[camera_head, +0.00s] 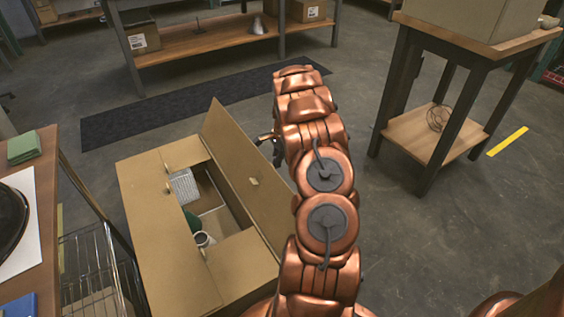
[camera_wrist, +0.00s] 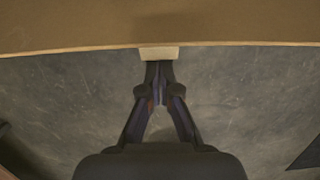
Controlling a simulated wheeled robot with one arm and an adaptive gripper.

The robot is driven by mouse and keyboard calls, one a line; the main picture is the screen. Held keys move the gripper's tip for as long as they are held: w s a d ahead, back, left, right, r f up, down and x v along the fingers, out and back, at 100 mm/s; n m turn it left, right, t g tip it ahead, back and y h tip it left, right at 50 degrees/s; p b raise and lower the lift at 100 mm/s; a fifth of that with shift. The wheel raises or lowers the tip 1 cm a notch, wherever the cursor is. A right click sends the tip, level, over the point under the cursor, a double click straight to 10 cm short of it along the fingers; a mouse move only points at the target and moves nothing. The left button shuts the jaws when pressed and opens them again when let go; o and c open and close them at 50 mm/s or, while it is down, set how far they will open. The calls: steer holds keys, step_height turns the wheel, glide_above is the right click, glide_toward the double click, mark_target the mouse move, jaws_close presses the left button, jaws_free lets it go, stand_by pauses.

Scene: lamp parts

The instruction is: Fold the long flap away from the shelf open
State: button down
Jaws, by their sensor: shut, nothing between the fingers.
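An open cardboard box (camera_head: 215,200) stands on the floor left of my arm, with things inside. One long flap (camera_head: 160,240) lies spread out on the left. The other long flap (camera_head: 240,170) stands up, tilted, along the right side, close to my arm. My gripper (camera_head: 265,138) is partly hidden behind my arm, near this flap's upper edge. In the wrist view my gripper (camera_wrist: 159,72) is shut and empty. Its tips are at a pale tab on the edge of a cardboard panel (camera_wrist: 160,22); I cannot tell whether they touch.
A wire rack (camera_head: 90,265) and a wooden table (camera_head: 45,200) are close on the left. A wooden shelf (camera_head: 210,38) stands at the back behind a dark mat (camera_head: 180,110). A dark-legged stand (camera_head: 430,135) is at the right.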

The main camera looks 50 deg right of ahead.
steer(key=shift+w+a+r, duration=0.1)
steer(key=shift+a+r, duration=0.15)
steer(key=shift+a, duration=0.15)
